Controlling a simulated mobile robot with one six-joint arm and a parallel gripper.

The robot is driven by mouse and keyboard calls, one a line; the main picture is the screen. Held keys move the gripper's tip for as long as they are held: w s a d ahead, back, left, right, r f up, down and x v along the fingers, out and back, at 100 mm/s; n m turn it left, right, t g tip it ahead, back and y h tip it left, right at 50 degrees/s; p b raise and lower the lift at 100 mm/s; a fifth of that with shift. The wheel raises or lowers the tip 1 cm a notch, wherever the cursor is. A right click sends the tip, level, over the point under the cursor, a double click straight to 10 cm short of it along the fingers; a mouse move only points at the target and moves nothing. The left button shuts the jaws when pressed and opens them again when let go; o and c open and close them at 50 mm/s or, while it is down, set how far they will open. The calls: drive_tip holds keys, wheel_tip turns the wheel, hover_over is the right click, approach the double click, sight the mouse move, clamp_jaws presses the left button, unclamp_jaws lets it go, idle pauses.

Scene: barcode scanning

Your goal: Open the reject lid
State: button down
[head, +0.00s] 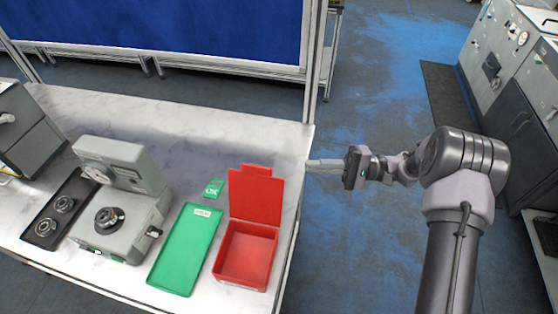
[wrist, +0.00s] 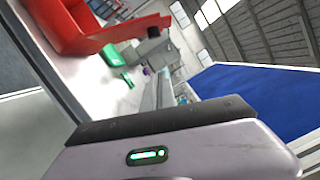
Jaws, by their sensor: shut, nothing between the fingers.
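The red reject box (head: 246,256) stands at the right end of the white table. Its red lid (head: 256,194) is raised at the back edge, and the inside of the box shows and looks empty. The red box also shows tilted in the wrist view (wrist: 62,28). My gripper (head: 312,165) is shut and empty. It is at the table's right edge, right of the raised lid and apart from it, with its fingers pointing left.
A green tray (head: 186,250) lies left of the box, with a small green card (head: 213,188) behind it. A grey device (head: 120,205) and a black tray (head: 60,208) with round metal parts stand further left. A metal post (head: 314,60) rises behind the table.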

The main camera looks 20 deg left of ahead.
sight(271, 178)
drive_tip(key=s+a+r+b, duration=0.1)
drive_tip(key=s+a+r, duration=0.1)
drive_tip(key=s+a, duration=0.5)
drive_tip(key=shift+a, duration=1)
drive_tip(key=s+n, duration=0.1)
drive_tip(key=s+r+n+b, duration=0.1)
drive_tip(key=b, duration=0.1)
drive_tip(key=shift+s+d+r+n+h, duration=0.25)
drive_tip(key=shift+s+r+n+h, duration=0.05)
drive_tip(key=shift+s+r+n, duration=0.1)
drive_tip(key=shift+w, duration=0.15)
drive_tip(key=shift+f, duration=0.1)
